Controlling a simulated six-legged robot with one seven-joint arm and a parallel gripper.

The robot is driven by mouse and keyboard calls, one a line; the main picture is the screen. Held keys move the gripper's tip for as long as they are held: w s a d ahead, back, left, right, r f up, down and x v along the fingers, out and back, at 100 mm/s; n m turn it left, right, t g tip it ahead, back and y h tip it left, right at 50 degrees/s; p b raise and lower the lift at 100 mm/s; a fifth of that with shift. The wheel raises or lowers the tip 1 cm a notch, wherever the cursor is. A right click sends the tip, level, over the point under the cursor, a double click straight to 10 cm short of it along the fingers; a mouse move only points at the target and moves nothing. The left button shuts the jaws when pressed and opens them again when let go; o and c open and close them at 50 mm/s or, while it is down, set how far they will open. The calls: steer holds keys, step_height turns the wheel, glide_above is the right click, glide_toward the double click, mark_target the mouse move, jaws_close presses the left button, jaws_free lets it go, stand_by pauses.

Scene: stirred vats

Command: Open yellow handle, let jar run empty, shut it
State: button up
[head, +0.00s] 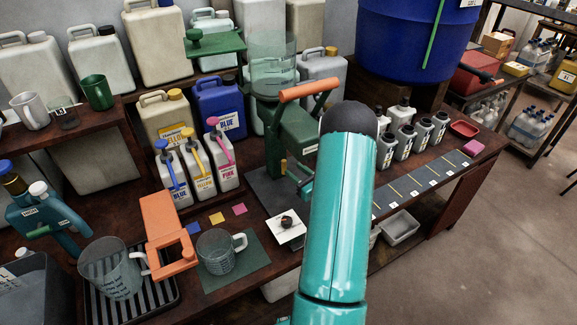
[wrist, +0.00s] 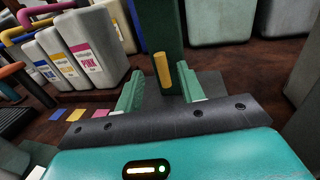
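The yellow handle (wrist: 162,70) sticks out in front of the green stand (wrist: 166,28) in the wrist view, nearly upright with a slight tilt. A small part of it shows in the head view (head: 283,166). My gripper (wrist: 160,79) is open, with one green finger on each side of the handle and gaps to both. In the head view my arm hides most of my gripper.
Pump bottles labelled blue, yellow and pink (head: 219,157) stand left of the stand. A clear mug (head: 217,254) sits on a green mat, near an orange block-shaped device (head: 165,228). Several small bottles (head: 405,138) stand at right. A white card (head: 285,228) lies in front.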

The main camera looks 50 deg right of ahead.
mark_target(282, 164)
steer(key=shift+w+d, duration=0.15)
steer(key=shift+w, duration=1)
steer(key=shift+w+d, duration=0.15)
steer(key=shift+w, duration=1)
jaws_close()
steer(key=shift+s+d+f+m, duration=0.1)
steer(key=shift+d+m, duration=0.05)
steer(key=shift+m, duration=0.55)
steer(key=shift+d+m, duration=0.1)
steer(key=shift+m, duration=0.6)
jaws_free()
